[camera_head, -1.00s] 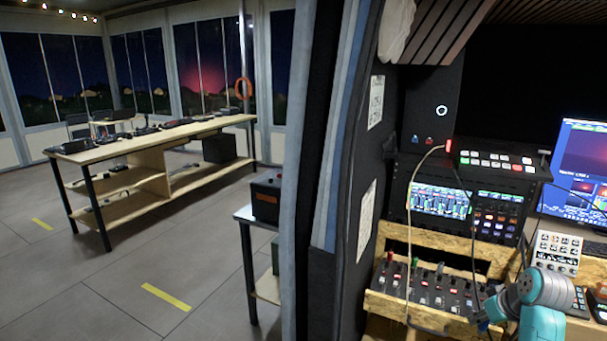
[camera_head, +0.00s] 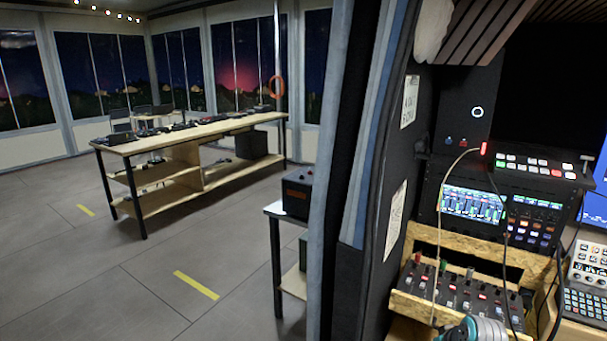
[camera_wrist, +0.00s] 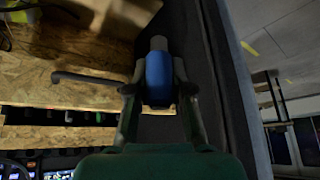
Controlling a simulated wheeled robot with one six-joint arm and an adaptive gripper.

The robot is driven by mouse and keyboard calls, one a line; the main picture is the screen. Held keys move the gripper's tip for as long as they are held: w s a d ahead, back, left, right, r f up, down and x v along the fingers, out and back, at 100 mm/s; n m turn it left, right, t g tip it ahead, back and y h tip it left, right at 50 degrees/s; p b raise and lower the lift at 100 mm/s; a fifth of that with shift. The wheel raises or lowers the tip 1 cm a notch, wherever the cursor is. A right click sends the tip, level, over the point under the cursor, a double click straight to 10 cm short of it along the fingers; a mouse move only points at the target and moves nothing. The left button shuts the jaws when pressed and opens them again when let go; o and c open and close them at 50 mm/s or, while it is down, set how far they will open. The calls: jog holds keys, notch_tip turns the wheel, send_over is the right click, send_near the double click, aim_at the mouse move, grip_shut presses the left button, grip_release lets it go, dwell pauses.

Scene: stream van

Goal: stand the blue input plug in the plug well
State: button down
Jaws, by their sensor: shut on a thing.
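In the wrist view, my gripper (camera_wrist: 157,92) is shut on the blue input plug (camera_wrist: 159,74), one finger on each side of it. The plug has a blue body with a grey tip that points away from my gripper. It is held beside a dark wall panel at the van's edge. In the head view only a teal and grey part of my arm shows at the bottom right; my gripper and the held plug are out of that picture. I cannot make out the plug well in either view.
A wooden rack (camera_head: 432,311) with a mixer (camera_head: 462,290) stands at right, below a switcher (camera_head: 537,167). A pale cable (camera_head: 447,185) hangs in front. A dark wall edge (camera_head: 370,190) divides the van from open floor and a long table (camera_head: 190,132).

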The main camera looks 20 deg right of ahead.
jog(key=s+a+f+n, duration=0.1)
jog(key=a+f, duration=0.5)
jog(key=a, duration=0.4)
jog(key=s+a+f, duration=0.1)
jog(key=a+f, duration=0.5)
jog(key=a, duration=0.4)
jog(key=a+f+n+y, duration=0.1)
jog(key=a+f, duration=0.5)
jog(key=a, duration=0.4)
jog(key=shift+s+a+f+n, duration=0.15)
jog(key=shift+s+n, duration=0.15)
jog(key=shift+s, duration=0.1)
